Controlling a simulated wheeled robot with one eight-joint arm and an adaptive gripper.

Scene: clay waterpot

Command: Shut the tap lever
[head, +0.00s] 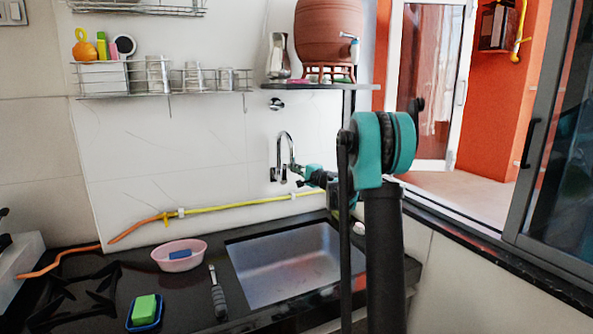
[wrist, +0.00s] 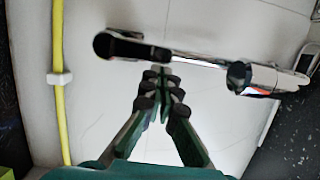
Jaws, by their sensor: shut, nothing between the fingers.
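The chrome sink tap (head: 284,152) is on the white wall above the sink, with a curved spout. In the wrist view its metalwork (wrist: 205,61) crosses in front of my fingers, with a dark rounded end (wrist: 112,46) at left and a round chrome part (wrist: 262,77) at right. I cannot tell for sure which part is the lever. My gripper (head: 299,176) is just right of the tap's lower part. In the wrist view my gripper (wrist: 160,78) is shut and empty, its tips close below the metalwork; contact is unclear.
The sink (head: 285,265) lies below the tap. A yellow hose (head: 250,203) runs along the wall. A shelf (head: 310,87) with a clay waterpot (head: 330,32) is above. A pink bowl (head: 180,258) stands on the dark counter, left of the sink.

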